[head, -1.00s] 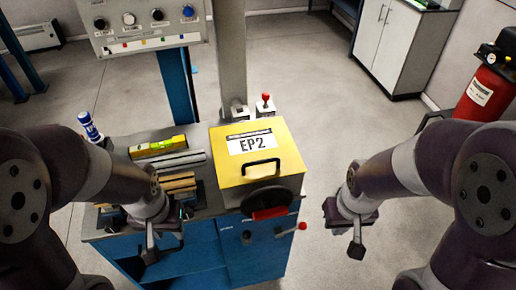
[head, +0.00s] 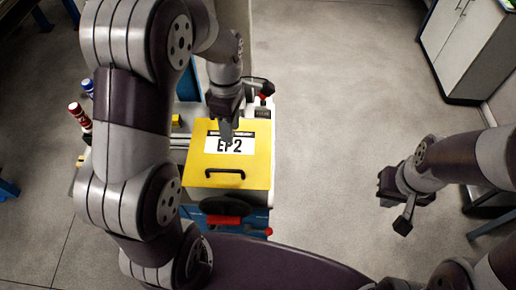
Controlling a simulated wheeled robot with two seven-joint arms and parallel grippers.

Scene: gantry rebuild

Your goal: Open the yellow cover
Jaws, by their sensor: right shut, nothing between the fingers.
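The yellow cover (head: 250,165) is down on the blue machine, its top flat. It has a white label reading EP2 (head: 231,143) and a black handle (head: 225,176) near its front edge. My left gripper (head: 226,132) points down over the far part of the cover, hiding part of the label. It is beyond the handle. Whether it touches the cover, or whether its fingers are apart, I cannot tell. My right gripper (head: 403,222) is shut and empty, off to the right over the floor, well away from the cover.
A dark round wheel with a red grip (head: 222,220) sits below the cover's front. A red-topped lever (head: 263,97) stands behind the cover. My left arm hides much of the bench at left. A white cabinet (head: 465,50) stands far right; the floor between is clear.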

